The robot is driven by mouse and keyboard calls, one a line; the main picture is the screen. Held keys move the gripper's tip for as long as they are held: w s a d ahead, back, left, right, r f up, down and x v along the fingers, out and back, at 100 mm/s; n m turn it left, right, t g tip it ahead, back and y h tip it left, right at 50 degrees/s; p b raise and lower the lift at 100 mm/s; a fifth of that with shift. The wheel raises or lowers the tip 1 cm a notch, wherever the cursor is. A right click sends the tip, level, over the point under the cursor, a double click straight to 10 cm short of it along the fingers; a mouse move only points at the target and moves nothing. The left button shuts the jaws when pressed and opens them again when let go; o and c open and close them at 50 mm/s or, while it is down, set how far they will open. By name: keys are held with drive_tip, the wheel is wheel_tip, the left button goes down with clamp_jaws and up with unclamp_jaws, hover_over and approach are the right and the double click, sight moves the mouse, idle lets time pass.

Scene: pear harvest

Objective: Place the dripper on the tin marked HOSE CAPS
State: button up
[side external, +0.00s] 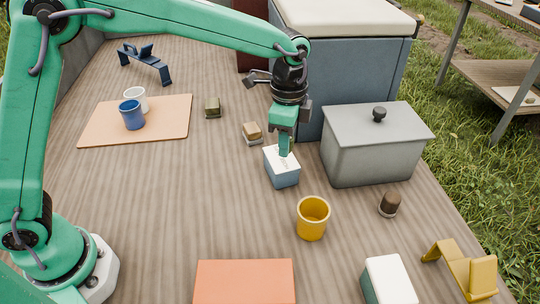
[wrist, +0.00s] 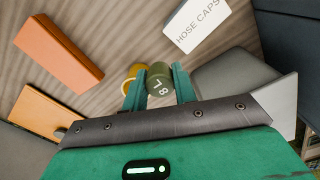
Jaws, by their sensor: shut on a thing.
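The dripper (wrist: 160,79) is a small olive-green cylinder marked 8 L. In the wrist view it sits between the fingers of my gripper (wrist: 158,88), which is shut on it. The tin marked HOSE CAPS (wrist: 192,28) shows its white top at the top of the wrist view, past the fingertips. In the side view the tin (side external: 283,178) is a box with a white top and blue-grey sides. There my gripper (side external: 285,150) points down at the tin's top. The finger hides the dripper there, and I cannot tell the gap below it.
A yellow cup (side external: 312,219) stands in front of the tin, and a grey lidded box (side external: 365,155) stands to its right. A tan-topped piece (side external: 251,133) is close behind left. A brown piece (side external: 389,203) stands front right. The table's left middle is clear.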

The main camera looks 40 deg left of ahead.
drive_tip(key=w+a+f, duration=0.1)
drive_tip(key=w, duration=0.1)
drive_tip(key=w+a+f, duration=0.1)
drive_tip(key=a+f, duration=0.1)
drive_tip(key=w+a+f, duration=0.1)
drive_tip(key=w+a, duration=0.1)
drive_tip(key=shift+w+a+f, duration=0.1)
drive_tip(key=shift+w+f, duration=0.15)
drive_tip(key=shift+w, duration=0.1)
drive_tip(key=shift+f, duration=2)
drive_tip(key=shift+f, duration=0.15)
drive_tip(key=o, duration=0.9)
drive_tip(key=shift+o, duration=0.2)
wheel_tip(320, 180, up, 12)
drive_tip(key=shift+r, duration=0.2)
